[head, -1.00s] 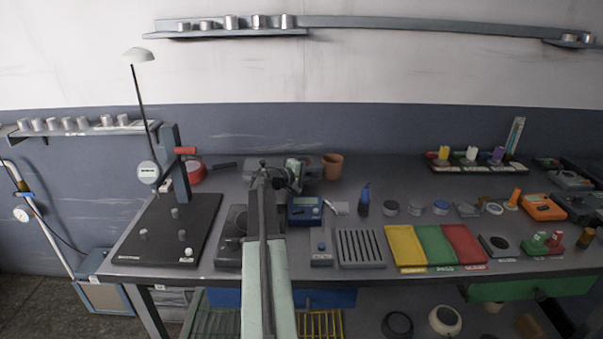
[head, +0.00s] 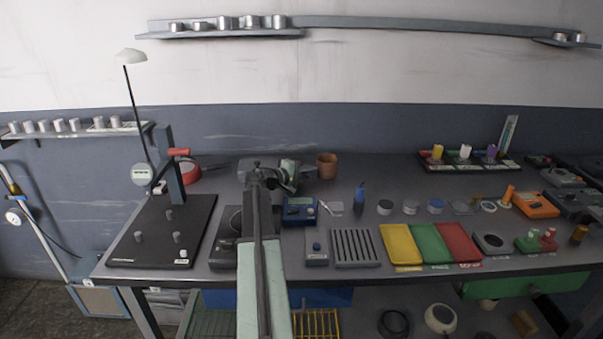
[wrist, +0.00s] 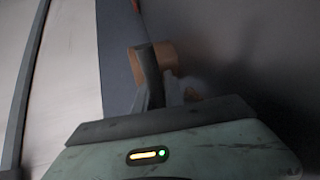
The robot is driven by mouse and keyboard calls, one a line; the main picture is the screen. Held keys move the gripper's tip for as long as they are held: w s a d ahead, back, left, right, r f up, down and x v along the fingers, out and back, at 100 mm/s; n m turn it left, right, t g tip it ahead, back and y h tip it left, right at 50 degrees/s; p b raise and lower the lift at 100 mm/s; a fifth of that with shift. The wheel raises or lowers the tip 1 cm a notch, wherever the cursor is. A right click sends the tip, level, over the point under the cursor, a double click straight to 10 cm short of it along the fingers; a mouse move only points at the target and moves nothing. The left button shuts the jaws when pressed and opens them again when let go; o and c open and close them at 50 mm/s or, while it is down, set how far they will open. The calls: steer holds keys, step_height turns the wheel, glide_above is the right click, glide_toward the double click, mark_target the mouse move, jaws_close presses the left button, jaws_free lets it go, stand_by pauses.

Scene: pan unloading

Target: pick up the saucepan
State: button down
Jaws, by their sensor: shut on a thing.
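My gripper (head: 299,174) is at the back of the bench, at the end of my arm, pointing right. It is shut on what looks like the dark grey saucepan (head: 309,170), which shows only in part behind it in the head view. In the wrist view a dark upright bar (wrist: 150,75) stands in front of the gripper; I cannot tell whether it is a finger or the handle. Most of the saucepan is hidden, and I cannot tell whether it is clear of the bench.
A terracotta pot (head: 327,165) stands just right of the gripper; it also shows ahead in the wrist view (wrist: 166,56). A red round item (head: 188,173) lies to the left. A blue meter (head: 300,211) and a blue bottle (head: 360,200) are in front. The wall is close behind.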

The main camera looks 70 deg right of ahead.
step_height(320, 180, up, 10)
steer(key=p, duration=1)
